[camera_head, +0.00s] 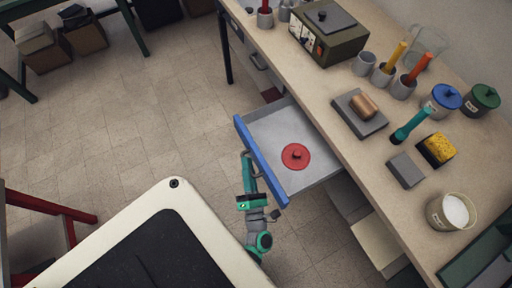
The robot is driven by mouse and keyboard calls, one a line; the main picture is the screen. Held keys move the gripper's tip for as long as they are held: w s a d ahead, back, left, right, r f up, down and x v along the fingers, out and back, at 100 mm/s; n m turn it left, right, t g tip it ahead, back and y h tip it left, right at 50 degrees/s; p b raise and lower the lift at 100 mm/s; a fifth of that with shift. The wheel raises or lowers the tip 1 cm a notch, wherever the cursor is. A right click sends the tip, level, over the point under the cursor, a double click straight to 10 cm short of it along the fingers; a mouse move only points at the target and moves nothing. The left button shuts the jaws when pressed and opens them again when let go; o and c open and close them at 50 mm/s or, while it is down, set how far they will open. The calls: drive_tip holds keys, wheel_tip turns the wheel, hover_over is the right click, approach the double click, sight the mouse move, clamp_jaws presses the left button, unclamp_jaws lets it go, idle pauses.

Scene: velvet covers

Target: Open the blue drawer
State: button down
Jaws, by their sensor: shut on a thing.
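The blue drawer (258,158) is pulled out from under the workbench, and its blue front faces left. A round red lid with a knob (296,156) lies inside on the pale drawer floor. My gripper (249,163) is at the outer side of the blue front, shut on the drawer's handle. The handle itself is mostly hidden by the fingers and too small to make out. My teal and grey arm comes up from below to the drawer front.
The workbench (345,143) carries a dark green box appliance (328,32), a grey tray with a brown roll (359,113), jars, cups and a yellow sponge (437,149). A red-framed piece of furniture (50,208) stands at lower left. The tiled floor left of the drawer is clear.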

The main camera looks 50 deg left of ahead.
drive_tip(key=shift+f, duration=0.1)
drive_tip(key=c, duration=2.1)
unclamp_jaws()
drive_tip(key=v, duration=1.1)
drive_tip(key=shift+a, duration=0.1)
